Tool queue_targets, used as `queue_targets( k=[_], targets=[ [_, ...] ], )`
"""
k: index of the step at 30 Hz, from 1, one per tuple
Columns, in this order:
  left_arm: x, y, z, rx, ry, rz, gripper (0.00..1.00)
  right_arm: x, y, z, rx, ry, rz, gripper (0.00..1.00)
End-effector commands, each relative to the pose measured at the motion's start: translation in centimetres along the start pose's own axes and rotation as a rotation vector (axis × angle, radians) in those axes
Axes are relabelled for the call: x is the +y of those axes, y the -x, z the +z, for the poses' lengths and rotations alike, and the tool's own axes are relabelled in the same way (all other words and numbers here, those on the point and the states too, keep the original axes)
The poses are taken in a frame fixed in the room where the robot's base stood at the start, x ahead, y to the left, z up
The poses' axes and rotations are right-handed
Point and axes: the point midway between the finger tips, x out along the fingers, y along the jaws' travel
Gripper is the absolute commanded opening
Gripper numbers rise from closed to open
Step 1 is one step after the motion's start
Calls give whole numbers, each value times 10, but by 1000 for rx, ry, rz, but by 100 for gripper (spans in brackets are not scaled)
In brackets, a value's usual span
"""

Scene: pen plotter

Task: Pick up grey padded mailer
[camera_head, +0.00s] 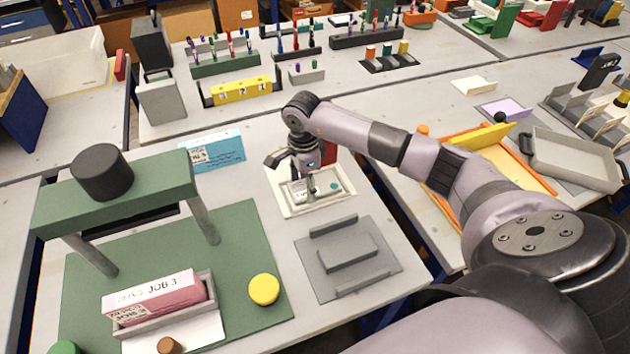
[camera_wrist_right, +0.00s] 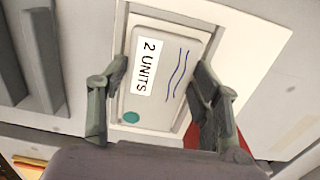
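The grey padded mailer (camera_wrist_right: 165,75) carries a "2 UNITS" label, dark wavy lines and a teal dot. It lies in a shallow cream tray (camera_wrist_right: 237,28). In the head view the mailer (camera_head: 322,188) shows under my right gripper (camera_head: 311,190), which partly hides it. In the right wrist view my right gripper (camera_wrist_right: 163,72) has its fingers spread wide, one along each long side of the mailer. The fingertips are close to its edges; I cannot tell whether they touch. My left gripper is not in view.
A grey fixture with raised bars (camera_head: 348,258) stands in front of the tray. A blue package (camera_head: 213,150) lies to the left. A green press frame (camera_head: 120,190) and a yellow disc (camera_head: 264,289) stand on a green mat. A red item is beside the tray.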

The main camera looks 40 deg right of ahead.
Motion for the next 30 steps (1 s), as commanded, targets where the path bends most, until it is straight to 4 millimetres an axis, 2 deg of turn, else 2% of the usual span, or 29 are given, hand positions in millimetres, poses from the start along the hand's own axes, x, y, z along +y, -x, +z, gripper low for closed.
queue_targets(
  k=[9,14,30],
  targets=[
    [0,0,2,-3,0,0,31,0,0,0,0,0,0,32],
    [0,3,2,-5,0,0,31,0,5,0,0,0,-1,32],
    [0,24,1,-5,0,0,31,0,37,0,0,0,-1,32]
  ],
)
